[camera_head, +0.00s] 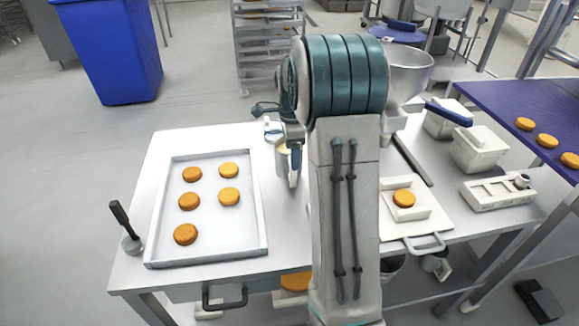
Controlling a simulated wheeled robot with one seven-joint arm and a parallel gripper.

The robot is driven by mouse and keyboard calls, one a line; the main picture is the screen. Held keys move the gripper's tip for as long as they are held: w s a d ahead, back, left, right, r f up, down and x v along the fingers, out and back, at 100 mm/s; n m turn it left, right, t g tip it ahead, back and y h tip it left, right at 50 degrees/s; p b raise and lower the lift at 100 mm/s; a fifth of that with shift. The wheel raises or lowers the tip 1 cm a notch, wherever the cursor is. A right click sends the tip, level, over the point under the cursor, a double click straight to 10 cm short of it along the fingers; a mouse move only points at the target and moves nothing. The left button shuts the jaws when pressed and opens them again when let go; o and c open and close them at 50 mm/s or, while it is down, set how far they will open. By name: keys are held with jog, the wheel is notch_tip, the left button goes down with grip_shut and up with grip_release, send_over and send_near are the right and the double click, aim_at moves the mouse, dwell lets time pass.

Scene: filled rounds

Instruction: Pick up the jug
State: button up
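A shallow tray (258,247) with several orange-brown rounds lies at left. A dark-handled tool (122,222) stands at the table's left corner. Right of my arm are a white board (425,220) with one round, white tubs (478,150) and a metal hopper (408,72).

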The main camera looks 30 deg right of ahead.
aim_at(293, 172)
notch_tip(293, 172, down, 4)
jog(key=shift+r, duration=0.15)
jog(key=shift+w+d+f, duration=0.1)
jog(key=shift+f, duration=1.3)
jog(key=shift+w+d+f, duration=0.1)
jog(key=shift+f, duration=1.25)
jog(key=shift+c, duration=0.3)
jog(key=c, duration=1)
jog(key=shift+r, duration=0.1)
jog(key=c, duration=0.4)
jog(key=shift+o, duration=0.2)
jog(key=shift+r, duration=0.1)
